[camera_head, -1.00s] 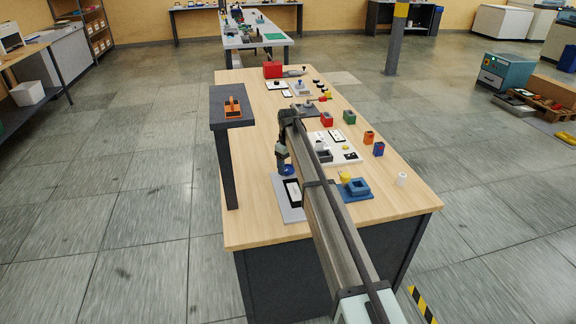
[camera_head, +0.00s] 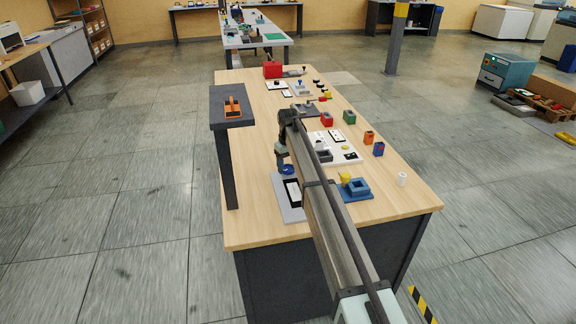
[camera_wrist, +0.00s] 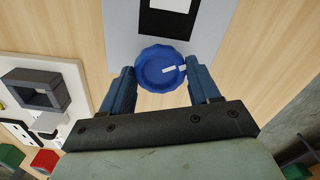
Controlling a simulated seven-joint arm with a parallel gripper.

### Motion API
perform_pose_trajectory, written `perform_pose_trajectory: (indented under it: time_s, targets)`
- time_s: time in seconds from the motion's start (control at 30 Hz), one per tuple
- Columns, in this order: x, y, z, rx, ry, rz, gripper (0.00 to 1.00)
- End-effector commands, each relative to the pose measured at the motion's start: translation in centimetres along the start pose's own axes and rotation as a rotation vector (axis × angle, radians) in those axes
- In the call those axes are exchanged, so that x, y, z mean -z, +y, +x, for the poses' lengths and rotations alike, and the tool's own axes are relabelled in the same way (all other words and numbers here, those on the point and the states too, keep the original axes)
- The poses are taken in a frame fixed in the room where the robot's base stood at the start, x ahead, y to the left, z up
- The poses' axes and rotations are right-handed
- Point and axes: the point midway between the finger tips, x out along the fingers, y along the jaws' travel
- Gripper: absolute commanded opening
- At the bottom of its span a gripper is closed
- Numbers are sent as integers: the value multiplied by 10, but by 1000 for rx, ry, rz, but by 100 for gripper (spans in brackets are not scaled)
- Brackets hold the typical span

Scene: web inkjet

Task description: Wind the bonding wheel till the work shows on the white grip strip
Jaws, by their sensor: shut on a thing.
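The blue bonding wheel (camera_wrist: 160,68) has a scalloped rim and a white mark pointing right in the wrist view. In the head view it shows small (camera_head: 287,170) at the far end of a light grey plate (camera_head: 291,214). My gripper (camera_wrist: 160,71) is shut on the wheel, one blue finger at each side of its rim. Beyond the wheel in the wrist view, the plate (camera_wrist: 122,25) has a black window (camera_wrist: 158,22) with a white strip (camera_wrist: 172,4) in it, cut off by the frame top. The strip also shows in the head view (camera_head: 293,192).
A blue block fixture (camera_head: 356,189) with a yellow piece stands right of my arm. A white board (camera_head: 344,152) with a dark square frame (camera_wrist: 35,88) lies beyond. A dark raised shelf (camera_head: 231,119) with an orange holder stands left.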

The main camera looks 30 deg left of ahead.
Motion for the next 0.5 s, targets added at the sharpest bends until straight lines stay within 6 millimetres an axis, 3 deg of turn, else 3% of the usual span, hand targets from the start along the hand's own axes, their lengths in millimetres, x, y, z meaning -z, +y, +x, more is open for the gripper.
perform_pose_trajectory:
  time_s: [0.5]
  targets:
    - [0, 0, 0, 0, 0, 485, 31]
